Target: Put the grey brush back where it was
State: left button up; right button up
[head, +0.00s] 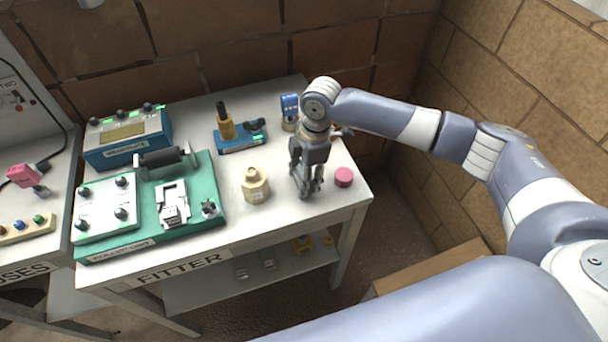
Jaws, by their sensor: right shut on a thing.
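My right gripper (308,188) is low over the right part of the white FITTER table (240,230), pointing down. It is shut on a small grey thing that blends with the fingers; this looks like the grey brush, but its shape is mostly hidden. I cannot tell whether it touches the table top. No other grey brush shows on the table. My left gripper is not in view.
A pink round piece (344,177) lies just right of the gripper, and a beige bottle-like block (255,185) stands to its left. Behind are a blue device (290,108) and a blue base with a yellow post (238,138). A teal fixture (206,172) fills the left.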

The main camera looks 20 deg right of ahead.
jog(key=shift+f, duration=0.15)
jog(key=o, duration=0.9)
jog(key=shift+o, duration=0.2)
notch_tip(320, 180, up, 12)
jog(key=d+b, duration=0.1)
jog(key=b, duration=0.1)
jog(key=shift+d, duration=0.35)
